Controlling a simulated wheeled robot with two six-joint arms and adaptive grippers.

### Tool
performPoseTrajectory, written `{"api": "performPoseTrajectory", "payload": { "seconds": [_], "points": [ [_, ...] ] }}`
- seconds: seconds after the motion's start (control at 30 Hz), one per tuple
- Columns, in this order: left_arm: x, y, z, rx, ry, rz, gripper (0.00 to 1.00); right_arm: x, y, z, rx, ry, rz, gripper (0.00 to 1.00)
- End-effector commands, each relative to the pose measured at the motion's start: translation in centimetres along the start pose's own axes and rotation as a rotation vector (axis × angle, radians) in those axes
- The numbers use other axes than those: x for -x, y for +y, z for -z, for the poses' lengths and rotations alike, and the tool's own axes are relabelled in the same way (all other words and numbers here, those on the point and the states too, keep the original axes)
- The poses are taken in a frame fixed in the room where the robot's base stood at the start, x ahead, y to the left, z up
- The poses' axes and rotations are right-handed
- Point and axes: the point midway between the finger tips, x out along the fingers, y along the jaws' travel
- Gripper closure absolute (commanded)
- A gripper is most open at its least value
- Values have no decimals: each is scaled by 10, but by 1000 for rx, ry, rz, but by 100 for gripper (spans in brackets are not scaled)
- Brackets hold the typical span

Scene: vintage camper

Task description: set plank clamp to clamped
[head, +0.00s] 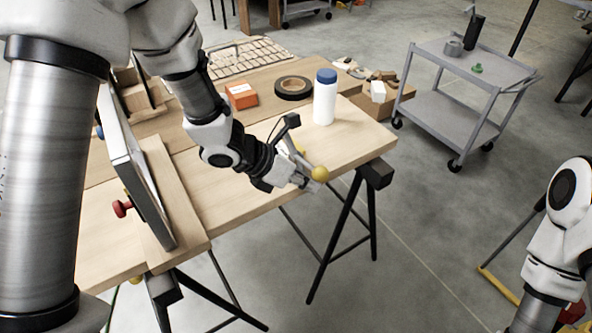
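A grey lever bar with a yellow ball knob (320,174) shows at the front edge of the wooden workbench (345,140); it looks like the plank clamp's handle, slanting down to the right. The clamp's body is mostly hidden behind my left arm. My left gripper (302,183) is right at the knob end of the lever, just left of the ball. Its fingers are small and overlap the lever, so I cannot tell whether they are open or touch it. My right arm shows at the lower right, but its gripper is out of view.
A white bottle with a blue cap (325,98), a black tape roll (293,88) and an orange box (241,95) stand behind the lever. A grey panel (135,165) with a red knob (122,208) stands at the left. A grey cart (462,95) stands at the back right.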

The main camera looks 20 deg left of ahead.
Motion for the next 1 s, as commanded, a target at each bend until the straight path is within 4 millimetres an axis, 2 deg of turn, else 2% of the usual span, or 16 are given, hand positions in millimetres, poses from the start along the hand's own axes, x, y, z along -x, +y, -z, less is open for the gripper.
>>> {"api": "performPoseTrajectory", "payload": {
  "seconds": [0.03,0.43,0.7,1.0],
  "points": [
    [7,-6,-10,0,1,0,100,18,0,0,0,0,0,60],
    [30,-3,-36,237,-4,251,100,82,0,0,-1,0,0,60],
    [40,6,-44,364,-3,389,100,96,0,0,-1,0,0,60],
    [45,11,-49,358,-3,384,100,99,-1,0,-1,-1,0,60]
  ]
}}
